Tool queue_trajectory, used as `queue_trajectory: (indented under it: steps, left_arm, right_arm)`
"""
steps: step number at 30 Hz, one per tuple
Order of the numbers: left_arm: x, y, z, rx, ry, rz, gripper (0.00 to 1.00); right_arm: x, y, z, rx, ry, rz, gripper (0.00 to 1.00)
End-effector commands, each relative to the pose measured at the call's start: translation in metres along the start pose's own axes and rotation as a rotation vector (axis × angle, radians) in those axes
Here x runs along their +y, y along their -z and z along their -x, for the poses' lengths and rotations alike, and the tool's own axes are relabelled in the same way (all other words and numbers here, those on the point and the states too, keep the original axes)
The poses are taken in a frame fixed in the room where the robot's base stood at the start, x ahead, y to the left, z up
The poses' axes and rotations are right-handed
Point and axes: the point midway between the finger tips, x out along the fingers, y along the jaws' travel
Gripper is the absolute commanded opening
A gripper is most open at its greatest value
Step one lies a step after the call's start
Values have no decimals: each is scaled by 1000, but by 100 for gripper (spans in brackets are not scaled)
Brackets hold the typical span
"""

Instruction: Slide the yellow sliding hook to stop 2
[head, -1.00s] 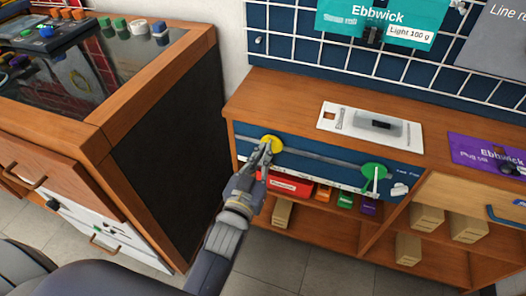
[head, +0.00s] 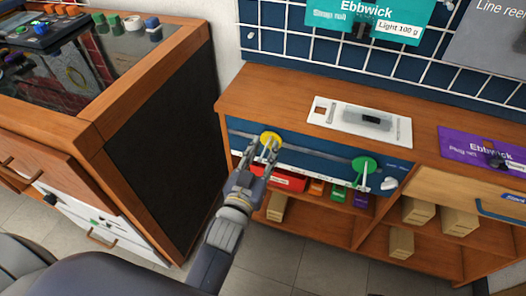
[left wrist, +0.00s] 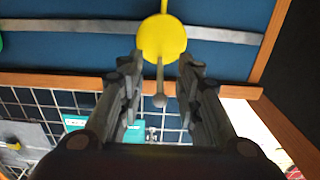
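The yellow sliding hook (head: 270,138) is a round disc with a peg, on a grey rail (head: 315,152) across the blue panel, near its left end. My left gripper (head: 265,152) is at this hook. In the left wrist view the yellow disc (left wrist: 162,38) shows beyond my left gripper (left wrist: 160,75). Its two fingers are apart, one on each side of the hook's peg, with gaps visible. A green hook (head: 364,166) sits further right on the rail. I cannot make out a marking for stop 2. My right gripper is not in view.
A wooden workbench (head: 265,90) carries the blue panel; a white plate with a grey device (head: 365,118) lies on top. Red, orange and green boxes and several cardboard boxes (head: 418,212) sit below. A wooden cabinet (head: 160,135) stands close at left.

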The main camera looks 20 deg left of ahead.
Motion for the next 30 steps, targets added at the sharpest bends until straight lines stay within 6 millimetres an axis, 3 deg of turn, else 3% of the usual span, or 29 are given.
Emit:
queue_trajectory:
  steps: [7,21,30]
  left_arm:
    - [0,-2,14,-4,0,0,32]
    - [0,-1,92,-5,0,1,32]
    - [0,0,118,-1,0,0,32]
  right_arm:
    - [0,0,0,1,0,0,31]
    - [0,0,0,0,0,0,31]
    - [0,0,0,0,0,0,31]
